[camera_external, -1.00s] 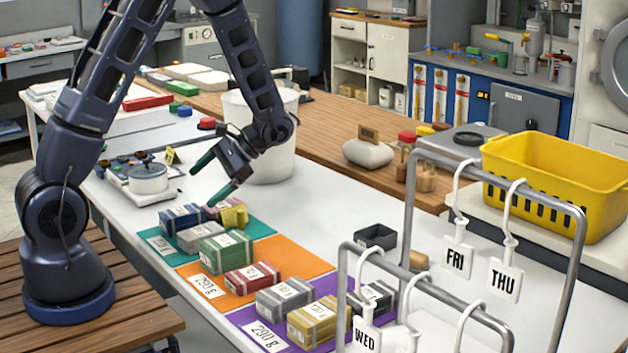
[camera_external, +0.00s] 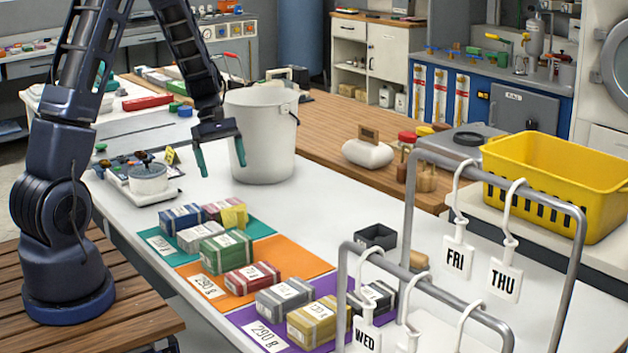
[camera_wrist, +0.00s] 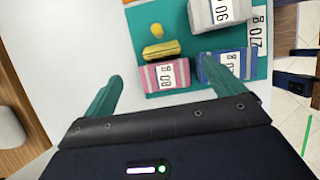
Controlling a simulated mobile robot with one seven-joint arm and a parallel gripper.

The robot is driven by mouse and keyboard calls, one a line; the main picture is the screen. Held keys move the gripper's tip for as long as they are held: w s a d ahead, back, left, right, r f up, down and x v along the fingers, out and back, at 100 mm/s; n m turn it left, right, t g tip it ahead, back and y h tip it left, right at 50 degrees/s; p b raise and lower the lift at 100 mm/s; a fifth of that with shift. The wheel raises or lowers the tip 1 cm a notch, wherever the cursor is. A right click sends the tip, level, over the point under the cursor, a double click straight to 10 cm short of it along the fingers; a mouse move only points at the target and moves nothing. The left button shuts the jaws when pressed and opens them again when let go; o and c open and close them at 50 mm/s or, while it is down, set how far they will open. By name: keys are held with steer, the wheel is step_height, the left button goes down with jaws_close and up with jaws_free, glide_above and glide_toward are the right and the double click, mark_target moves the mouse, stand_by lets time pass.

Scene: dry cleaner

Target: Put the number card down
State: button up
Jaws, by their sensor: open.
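My gripper (camera_external: 221,165) is open and empty, raised above the white table in front of the white bucket. A small yellow piece (camera_external: 233,216), which may be the number card, is at the back of the teal mat by the pink parcel. In the wrist view this yellow piece (camera_wrist: 162,50) lies beside the pink parcel (camera_wrist: 165,75), with a small yellow blob next to it; no number is readable on it. Another yellow card (camera_external: 172,156) with a dark mark stands behind the scale.
Several strapped parcels sit on the teal mat (camera_external: 262,232), orange mat (camera_external: 297,258) and purple mat (camera_external: 240,318). The bucket (camera_external: 262,140) stands close behind my gripper. The scale (camera_external: 150,185) is to its left. Metal rails (camera_external: 575,270) with day tags stand front right.

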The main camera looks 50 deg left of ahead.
mark_target(232, 208)
steer(key=shift+a+x, duration=0.2)
steer(key=shift+x, duration=2.9)
steer(key=shift+a+x, duration=0.2)
steer(key=shift+x, duration=2.9)
steer(key=shift+f, duration=0.15)
steer(key=c, duration=1.1)
